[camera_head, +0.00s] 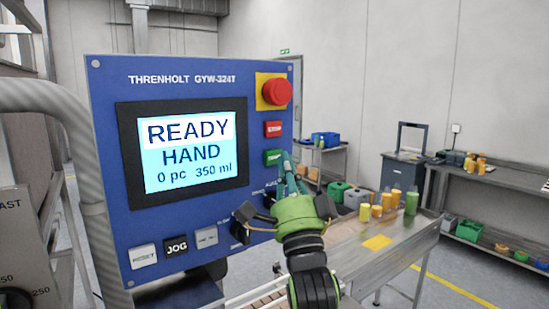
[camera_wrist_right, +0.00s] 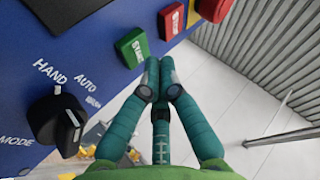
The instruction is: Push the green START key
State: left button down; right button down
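The green START key (camera_head: 272,157) is on the right side of the blue control panel (camera_head: 110,185), below a red key. It also shows in the right wrist view (camera_wrist_right: 131,47), with its label partly readable. My right gripper (camera_head: 287,165) has its teal fingers drawn together, with nothing between them. Its fingertips (camera_wrist_right: 153,68) are right beside the START key's edge; I cannot tell whether they touch it. The panel's screen (camera_head: 188,150) reads READY, HAND, 0 pc, 350 ml. My left gripper is not in view.
A red STOP key (camera_wrist_right: 171,20) and a red emergency button (camera_head: 276,92) sit above START. A black mode selector knob (camera_wrist_right: 55,119) is below it. A grey pipe (camera_head: 70,120) curves along the panel's left. A table with orange bottles (camera_head: 377,211) stands behind my right gripper.

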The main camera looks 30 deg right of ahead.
jog(key=shift+w, duration=0.1)
dwell(0.3)
jog(key=shift+w, duration=0.35)
jog(key=shift+w+h, duration=0.3)
jog(key=shift+w, duration=0.05)
dwell(0.8)
jog(key=shift+s, duration=0.8)
jog(key=s, duration=0.5)
jog(key=shift+d+p, duration=0.2)
jog(key=shift+p, duration=0.15)
